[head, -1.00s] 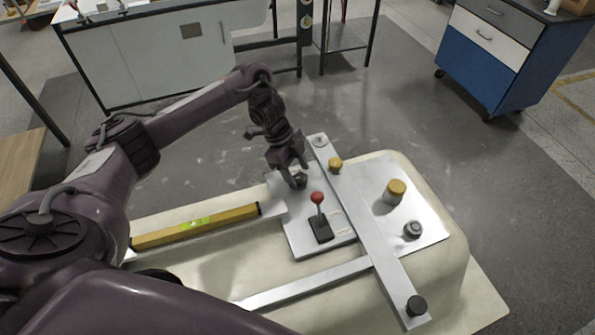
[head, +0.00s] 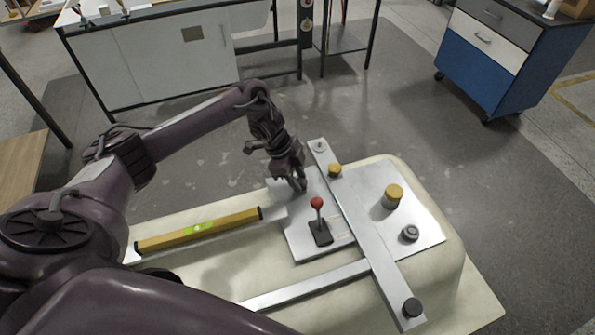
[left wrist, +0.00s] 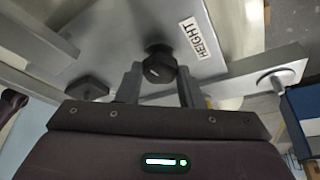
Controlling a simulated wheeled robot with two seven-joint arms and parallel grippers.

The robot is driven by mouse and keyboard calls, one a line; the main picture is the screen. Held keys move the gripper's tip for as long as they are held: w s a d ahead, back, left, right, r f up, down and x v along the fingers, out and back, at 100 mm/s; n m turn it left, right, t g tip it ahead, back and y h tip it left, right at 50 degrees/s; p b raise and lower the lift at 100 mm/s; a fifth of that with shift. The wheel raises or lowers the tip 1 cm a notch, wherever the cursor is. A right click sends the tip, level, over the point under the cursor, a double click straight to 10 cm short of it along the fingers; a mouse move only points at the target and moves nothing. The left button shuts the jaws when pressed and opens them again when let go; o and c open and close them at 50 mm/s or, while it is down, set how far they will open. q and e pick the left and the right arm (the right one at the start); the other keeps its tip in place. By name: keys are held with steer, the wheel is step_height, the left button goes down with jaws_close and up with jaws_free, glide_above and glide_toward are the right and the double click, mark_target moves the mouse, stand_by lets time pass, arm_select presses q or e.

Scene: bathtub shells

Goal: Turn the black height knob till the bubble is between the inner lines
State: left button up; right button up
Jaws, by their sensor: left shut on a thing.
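The black height knob (left wrist: 160,66) stands on the metal plate beside a HEIGHT label (left wrist: 194,38) in the left wrist view. My left gripper (left wrist: 160,84) has one finger on each side of it and is shut on it. In the head view my left gripper (head: 299,184) reaches down to the plate and covers the knob. A yellow spirit level (head: 235,217) with a green vial (head: 199,227) lies left of the plate. A pale bubble shows in the vial, but its place against the lines is too small to tell. My right gripper is not in view.
A red-topped lever (head: 317,203) stands close to my left gripper. A long metal bar (head: 362,232) crosses the plate, with a black knob (head: 412,307) at its near end. Yellow (head: 393,196) and grey (head: 410,233) knobs stand to the right.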

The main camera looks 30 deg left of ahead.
arm_select(q)
steer(key=shift+s+r+n+p, duration=0.1)
steer(key=shift+r+n+p, duration=0.1)
steer(key=shift+n+p, duration=0.1)
steer(key=shift+f+n, duration=0.15)
steer(key=shift+n, duration=0.15)
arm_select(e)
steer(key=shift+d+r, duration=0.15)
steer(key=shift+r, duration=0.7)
arm_select(q)
steer(key=o, duration=1)
steer(key=shift+c, duration=0.2)
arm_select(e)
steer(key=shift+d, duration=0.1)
arm_select(q)
steer(key=b+v, duration=0.1)
steer(key=v, duration=0.6)
steer(key=shift+r, duration=0.3)
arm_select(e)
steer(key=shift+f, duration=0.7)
arm_select(q)
steer(key=shift+s+a, duration=0.1)
